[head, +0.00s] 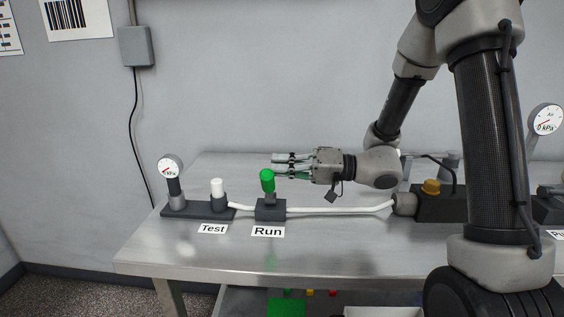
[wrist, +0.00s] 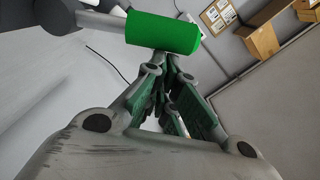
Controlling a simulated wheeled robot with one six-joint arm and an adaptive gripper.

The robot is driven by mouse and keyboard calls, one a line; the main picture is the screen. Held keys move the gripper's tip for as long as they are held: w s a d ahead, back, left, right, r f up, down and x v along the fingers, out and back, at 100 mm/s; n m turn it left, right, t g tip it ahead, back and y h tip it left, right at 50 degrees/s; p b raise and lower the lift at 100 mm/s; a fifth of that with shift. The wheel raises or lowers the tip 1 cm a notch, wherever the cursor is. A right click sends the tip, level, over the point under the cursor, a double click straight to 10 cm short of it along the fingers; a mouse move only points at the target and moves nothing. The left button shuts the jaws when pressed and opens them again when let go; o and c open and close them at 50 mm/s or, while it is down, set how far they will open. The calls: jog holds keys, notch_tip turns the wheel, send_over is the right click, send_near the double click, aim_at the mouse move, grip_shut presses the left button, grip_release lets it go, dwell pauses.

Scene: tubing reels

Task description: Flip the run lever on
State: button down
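The run lever is a green-capped handle (head: 267,182) standing on a small dark base (head: 271,210) behind the "Run" label (head: 268,231). It looks close to upright, leaning slightly left at the top. My gripper (head: 276,164) points left, level with the green cap and just behind or beside it in the head view. In the wrist view the green cap (wrist: 163,32) lies large across the top, beyond and beside the fingers (wrist: 165,85). The fingers look close together with nothing visible between them. Whether they touch the cap cannot be told.
The front of the metal table (head: 310,262) is clear.

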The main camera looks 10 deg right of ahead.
jog(key=shift+s+a+f, duration=0.15)
jog(key=shift+s+f, duration=0.05)
jog(key=shift+s, duration=0.5)
jog(key=d+r, duration=0.2)
jog(key=d, duration=0.9)
jog(key=shift+w+d+r, duration=0.2)
jog(key=shift+w+d, duration=0.05)
jog(key=shift+w, duration=0.15)
